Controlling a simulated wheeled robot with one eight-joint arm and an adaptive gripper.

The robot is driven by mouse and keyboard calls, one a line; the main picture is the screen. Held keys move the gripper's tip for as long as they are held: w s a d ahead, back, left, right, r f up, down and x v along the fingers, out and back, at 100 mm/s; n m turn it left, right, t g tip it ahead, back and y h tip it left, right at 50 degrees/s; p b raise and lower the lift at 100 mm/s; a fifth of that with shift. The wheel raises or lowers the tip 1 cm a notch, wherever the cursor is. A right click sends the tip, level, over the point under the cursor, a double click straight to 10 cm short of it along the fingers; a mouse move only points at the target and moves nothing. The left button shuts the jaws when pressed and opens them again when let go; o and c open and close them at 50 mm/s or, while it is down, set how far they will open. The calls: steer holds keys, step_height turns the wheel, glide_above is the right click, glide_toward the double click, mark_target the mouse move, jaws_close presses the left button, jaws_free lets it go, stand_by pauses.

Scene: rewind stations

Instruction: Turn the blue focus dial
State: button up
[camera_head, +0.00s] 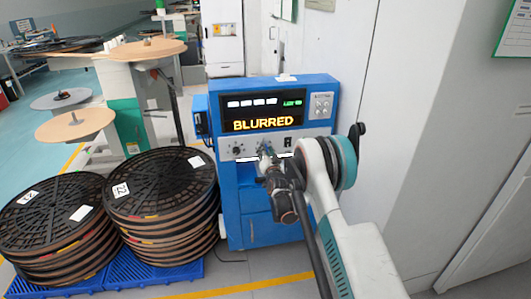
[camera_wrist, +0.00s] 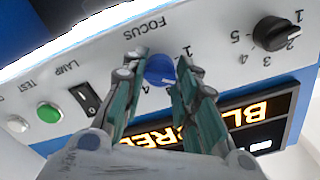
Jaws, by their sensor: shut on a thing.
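The blue focus dial (camera_wrist: 159,70) sits on the white panel under the word FOCUS in the wrist view, which sees the panel upside down. My gripper (camera_wrist: 156,80) is shut on the dial, with one green-padded finger on each side of it. Part of the scale around the dial is hidden by the fingers. The display (camera_head: 263,124) reads BLURRED in yellow letters.
A black numbered knob (camera_wrist: 278,33), a green button (camera_wrist: 49,112) and a black lamp switch (camera_wrist: 84,97) share the panel. Stacks of black reels (camera_head: 160,180) stand on a blue pallet (camera_head: 165,273) left of the machine. A pale wall (camera_head: 400,130) is close on the right.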

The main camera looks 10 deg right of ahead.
steer(key=shift+m, duration=0.3)
stand_by(0.4)
steer(key=o, duration=1.1)
steer(key=shift+c, duration=0.2)
steer(key=s, duration=1.2)
steer(key=shift+r, duration=0.1)
